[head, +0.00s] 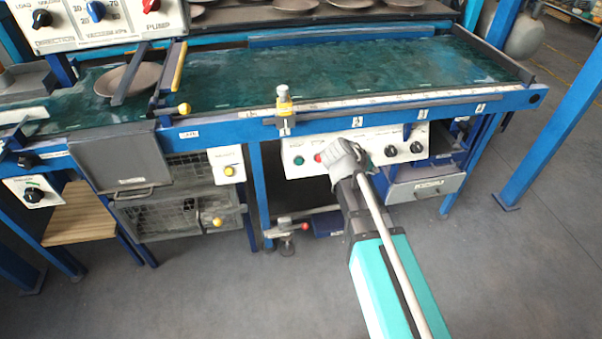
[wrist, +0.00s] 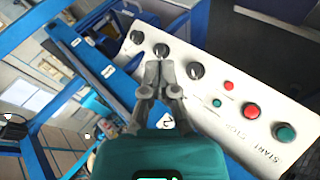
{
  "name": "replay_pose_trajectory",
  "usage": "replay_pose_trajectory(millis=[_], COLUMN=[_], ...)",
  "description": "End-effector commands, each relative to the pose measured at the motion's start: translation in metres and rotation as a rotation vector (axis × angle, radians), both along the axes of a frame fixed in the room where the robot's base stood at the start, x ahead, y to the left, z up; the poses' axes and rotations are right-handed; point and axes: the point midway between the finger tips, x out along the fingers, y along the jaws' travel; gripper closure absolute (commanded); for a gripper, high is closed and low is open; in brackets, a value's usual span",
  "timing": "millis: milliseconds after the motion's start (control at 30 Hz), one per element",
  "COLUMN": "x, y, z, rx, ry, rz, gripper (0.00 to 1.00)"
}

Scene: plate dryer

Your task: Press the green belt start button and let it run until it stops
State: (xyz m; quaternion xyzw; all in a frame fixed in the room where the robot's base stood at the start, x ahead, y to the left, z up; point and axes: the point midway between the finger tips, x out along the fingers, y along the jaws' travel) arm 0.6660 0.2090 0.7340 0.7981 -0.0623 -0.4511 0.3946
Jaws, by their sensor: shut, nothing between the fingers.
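The green start button (head: 298,160) sits at the left end of a white control panel (head: 400,137) under the belt's front rail. In the wrist view the larger green button (wrist: 285,132) is at the panel's lower right, beside a large red button (wrist: 251,110) and lettering that includes START. My gripper (head: 334,151) is in front of the panel, right of the green button in the head view. In the wrist view my gripper (wrist: 159,62) is shut and empty, over the black-knob end of the panel, apart from the green button. The green belt (head: 350,68) is bare along its middle.
Black knobs (wrist: 195,70) line the panel, with a small red lamp (wrist: 229,86) and small green lamp (wrist: 217,103). A brown plate (head: 130,80) lies at the belt's left. A drawer (head: 425,187) is below right. Floor in front is clear.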

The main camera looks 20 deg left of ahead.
Motion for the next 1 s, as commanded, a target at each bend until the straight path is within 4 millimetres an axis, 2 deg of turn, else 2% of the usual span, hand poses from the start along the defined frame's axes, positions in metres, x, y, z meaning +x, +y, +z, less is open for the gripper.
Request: replay_pose_trajectory(millis=[33, 100, 333, 600, 800, 1000], x=[0.004, 0.006, 0.01, 0.002, -0.004, -0.005], y=[0.017, 0.035, 0.101, 0.173, 0.201, 0.207], z=[-0.017, -0.024, -0.045, -0.063, -0.066, -0.065], rx=[-0.02, -0.048, -0.135, -0.215, -0.242, -0.25], ry=[-0.026, -0.061, -0.183, -0.313, -0.365, -0.377], rz=[0.03, 0.067, 0.194, 0.33, 0.382, 0.394], gripper=[1.0, 1.0, 1.0, 1.0, 1.0, 1.0])
